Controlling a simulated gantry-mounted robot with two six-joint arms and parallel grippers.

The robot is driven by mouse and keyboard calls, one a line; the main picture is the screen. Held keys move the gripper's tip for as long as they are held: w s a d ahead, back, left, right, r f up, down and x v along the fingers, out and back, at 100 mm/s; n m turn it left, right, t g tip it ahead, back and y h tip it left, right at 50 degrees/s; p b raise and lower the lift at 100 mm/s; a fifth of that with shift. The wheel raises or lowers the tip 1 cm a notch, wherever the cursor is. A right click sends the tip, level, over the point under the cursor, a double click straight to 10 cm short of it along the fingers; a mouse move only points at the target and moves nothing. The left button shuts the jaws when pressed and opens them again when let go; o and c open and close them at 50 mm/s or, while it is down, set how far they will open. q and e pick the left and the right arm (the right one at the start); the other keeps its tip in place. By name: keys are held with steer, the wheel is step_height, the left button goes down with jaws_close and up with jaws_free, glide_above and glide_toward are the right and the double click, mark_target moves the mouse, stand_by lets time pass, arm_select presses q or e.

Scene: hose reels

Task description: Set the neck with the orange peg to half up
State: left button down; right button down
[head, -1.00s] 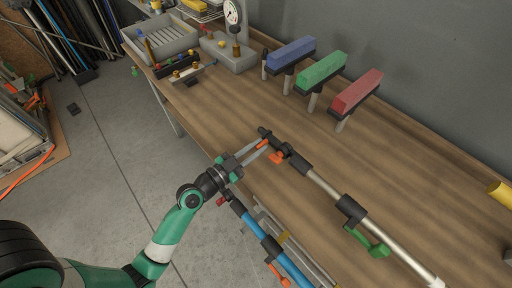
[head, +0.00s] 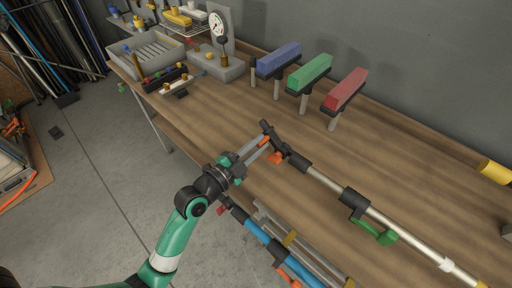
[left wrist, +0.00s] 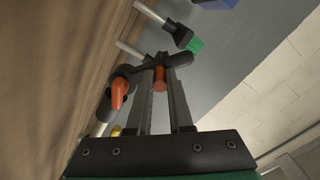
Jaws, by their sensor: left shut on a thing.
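The black neck (head: 271,134) is at the far end of a silver pole (head: 325,183) lying along the bench. It angles up and to the left from its joint in the head view. The orange peg (head: 264,141) sticks out of the neck. My left gripper (head: 265,143) is shut on the orange peg. In the left wrist view the peg (left wrist: 160,79) sits between the fingertips, against the dark neck (left wrist: 165,63). An orange lever (head: 275,158) is at the neck's joint; it also shows in the left wrist view (left wrist: 119,92). My right gripper is not in view.
A green crank (head: 375,232) is on the silver pole. A blue pole (head: 257,230) lies along the bench's front edge. A grey tray (head: 122,58) and a gauge (head: 217,24) are at the far left.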

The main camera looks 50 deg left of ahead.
arm_select(q)
steer(key=shift+d+r+m, duration=0.25)
steer(key=shift+r+m, duration=0.05)
steer(key=shift+m, duration=0.3)
steer(key=c, duration=0.8)
jaws_free()
steer(key=s, duration=0.3)
steer(key=s+d, duration=0.1)
steer(key=s, duration=0.7)
steer(key=shift+s+d, duration=0.25)
steer(key=shift+d, duration=0.1)
